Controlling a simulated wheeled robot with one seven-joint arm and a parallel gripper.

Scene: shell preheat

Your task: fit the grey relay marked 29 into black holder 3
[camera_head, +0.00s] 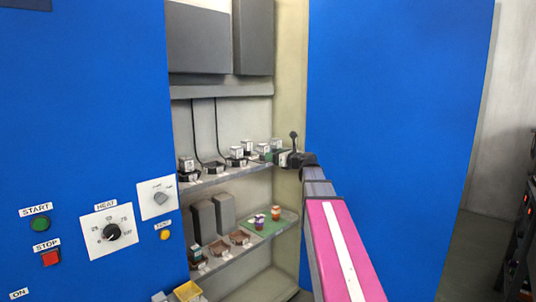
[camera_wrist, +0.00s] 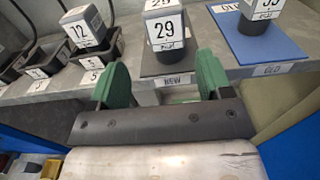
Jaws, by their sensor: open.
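The grey relay marked 29 (camera_wrist: 164,32) stands upright on a dark mat labelled NEW (camera_wrist: 150,66) in the wrist view. My gripper (camera_wrist: 160,84) is open, its two green fingers apart on the near side of that relay, with nothing between them. In the head view my gripper (camera_head: 270,157) is at the right end of the upper shelf. Black holders line the shelf; an empty one (camera_wrist: 40,62) shows at the left in the wrist view. I cannot surely read which holder is 3.
A relay marked 72 (camera_wrist: 84,28) stands in a black holder to the left. Another relay (camera_wrist: 260,20) stands on a blue mat (camera_wrist: 230,30) labelled OLD to the right. A lower shelf (camera_head: 235,252) holds brown holders and a green mat (camera_head: 283,224). Blue cabinet panels (camera_head: 390,120) flank the opening.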

